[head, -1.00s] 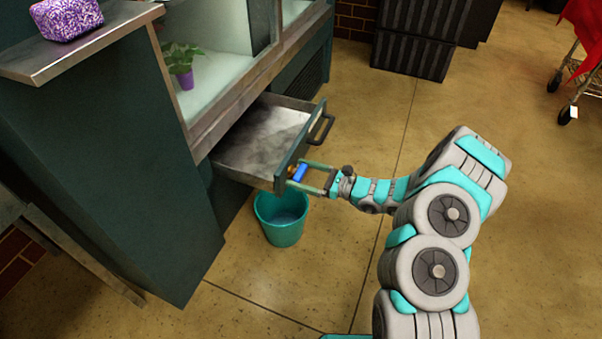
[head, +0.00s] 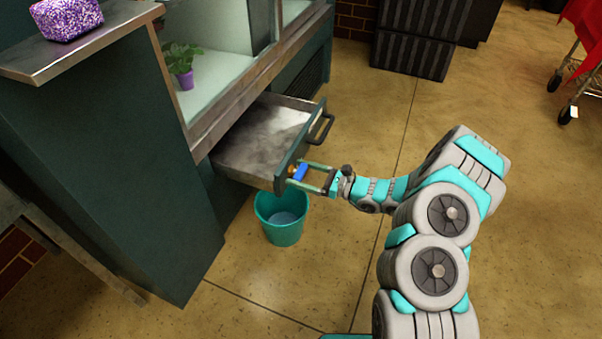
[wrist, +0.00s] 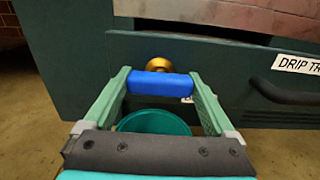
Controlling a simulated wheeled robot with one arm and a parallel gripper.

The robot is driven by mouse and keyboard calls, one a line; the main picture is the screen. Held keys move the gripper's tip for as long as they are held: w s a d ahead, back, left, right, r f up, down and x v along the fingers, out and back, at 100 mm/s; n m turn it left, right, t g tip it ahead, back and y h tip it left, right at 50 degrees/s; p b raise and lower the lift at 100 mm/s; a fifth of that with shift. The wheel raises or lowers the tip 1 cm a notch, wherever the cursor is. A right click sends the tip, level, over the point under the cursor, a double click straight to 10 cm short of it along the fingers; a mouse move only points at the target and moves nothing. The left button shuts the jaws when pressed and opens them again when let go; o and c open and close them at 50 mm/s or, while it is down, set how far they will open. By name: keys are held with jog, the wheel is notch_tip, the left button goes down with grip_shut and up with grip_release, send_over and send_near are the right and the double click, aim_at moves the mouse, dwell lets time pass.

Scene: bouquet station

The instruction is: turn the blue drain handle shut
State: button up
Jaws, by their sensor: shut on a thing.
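The blue drain handle (wrist: 160,84) sits in front of a brass valve (wrist: 159,64) on the front of the drip tray drawer (wrist: 215,60). In the wrist view the handle lies crosswise, its ends at the two fingers. My gripper (wrist: 161,86) is shut on the handle. In the head view my gripper (head: 302,172) reaches the drawer's front corner from the right, with the blue handle (head: 300,172) between its fingers. The drawer (head: 262,140) is pulled out, with a greyish wet-looking inside. The fingers hide the handle's ends.
A teal bucket (head: 281,222) with some liquid stands on the floor under the valve. The drawer's dark pull (head: 320,127) is beside my gripper. The green cabinet (head: 110,150) stands at the left. The floor to the right is clear up to a cart (head: 585,65).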

jog(key=m+p, duration=0.1)
jog(key=m, duration=0.3)
jog(key=shift+m, duration=0.3)
jog(key=m, duration=0.4)
jog(key=shift+m+p, duration=0.3)
jog(key=shift+p, duration=0.05)
jog(key=m, duration=0.4)
jog(key=shift+m+p, duration=0.3)
jog(key=shift+p, duration=0.1)
jog(key=shift+m+p, duration=0.35)
jog(key=shift+m, duration=1.75)
jog(key=o, duration=1.1)
jog(key=shift+c, duration=0.2)
jog(key=shift+d, duration=0.1)
